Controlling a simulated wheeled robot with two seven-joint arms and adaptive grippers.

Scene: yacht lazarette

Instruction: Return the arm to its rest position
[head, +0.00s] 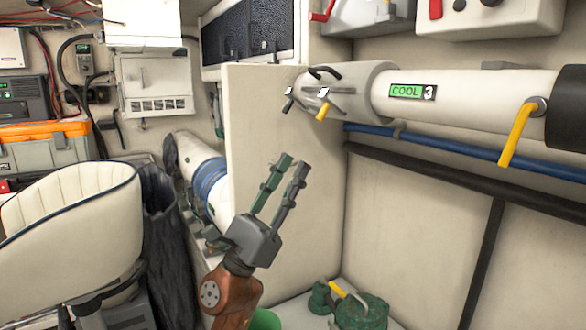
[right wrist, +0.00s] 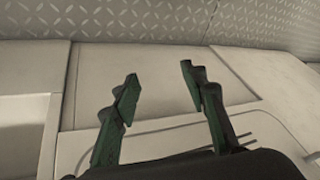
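A large white pipe (head: 465,95) with a "COOL 3" label and a yellow handle (head: 516,134) crosses the upper right. A green pump-like unit (head: 362,310) sits low at centre right. A cream seat (head: 70,235) fills the lower left. An orange-lidded toolbox (head: 45,150) stands behind it.

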